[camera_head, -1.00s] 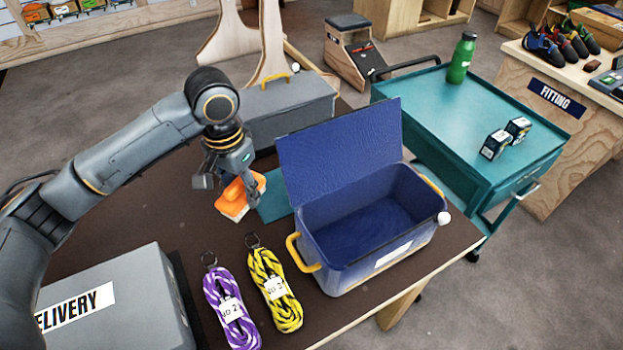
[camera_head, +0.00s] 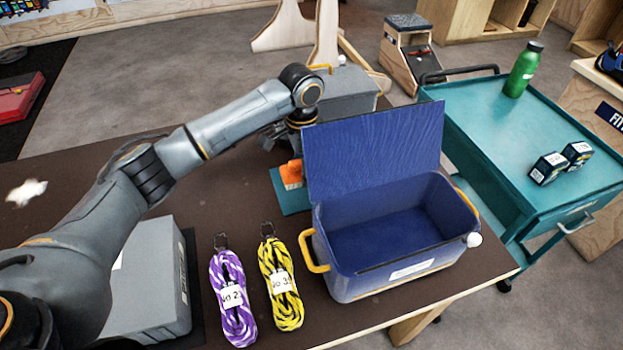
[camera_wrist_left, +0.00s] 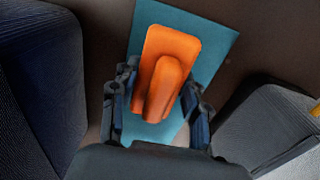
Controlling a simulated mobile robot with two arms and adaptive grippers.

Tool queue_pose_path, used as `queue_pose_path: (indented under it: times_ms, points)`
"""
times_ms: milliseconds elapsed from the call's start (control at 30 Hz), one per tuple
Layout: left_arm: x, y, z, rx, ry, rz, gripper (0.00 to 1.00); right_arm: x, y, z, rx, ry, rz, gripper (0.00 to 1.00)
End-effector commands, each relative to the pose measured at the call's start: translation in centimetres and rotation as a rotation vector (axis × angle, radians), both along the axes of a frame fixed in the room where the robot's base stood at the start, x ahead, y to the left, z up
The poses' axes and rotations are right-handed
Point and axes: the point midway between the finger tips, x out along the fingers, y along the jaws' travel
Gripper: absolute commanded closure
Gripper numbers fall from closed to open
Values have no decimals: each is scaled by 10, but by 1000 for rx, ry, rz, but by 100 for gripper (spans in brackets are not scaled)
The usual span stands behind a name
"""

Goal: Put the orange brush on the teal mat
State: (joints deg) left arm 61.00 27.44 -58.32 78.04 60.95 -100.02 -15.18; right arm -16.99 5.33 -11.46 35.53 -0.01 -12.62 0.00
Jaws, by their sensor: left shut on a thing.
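The orange brush (camera_head: 291,175) is at the back of the brown table, over the teal mat (camera_head: 287,200), partly hidden behind my wrist and the blue box's lid. My left gripper (camera_wrist_left: 158,112) is shut on the orange brush (camera_wrist_left: 172,48), with a dark finger on each side of it. In the left wrist view the teal mat (camera_wrist_left: 210,50) spreads under and around the brush. I cannot tell whether the brush touches the mat or hangs just above it. My right gripper is not in view.
An open blue box (camera_head: 385,245) with its lid up stands right beside the mat. A grey case (camera_head: 350,92) is behind. A purple rope (camera_head: 232,300) and a yellow rope (camera_head: 281,290) lie in front. A teal cart (camera_head: 500,140) stands at the right.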

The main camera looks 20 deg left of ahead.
Motion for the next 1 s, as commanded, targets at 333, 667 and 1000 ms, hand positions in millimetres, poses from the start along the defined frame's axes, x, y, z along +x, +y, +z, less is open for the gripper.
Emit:
queue_pose_path:
  times_ms: [333, 667, 1000]
  points:
    - [0, -1, -48, 1, 1, -1, 87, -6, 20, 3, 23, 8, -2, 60]
    - [0, -1, -51, -1, -1, -1, 87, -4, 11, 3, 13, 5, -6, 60]
    - [0, -1, -53, 0, 0, -1, 31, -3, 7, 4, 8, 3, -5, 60]
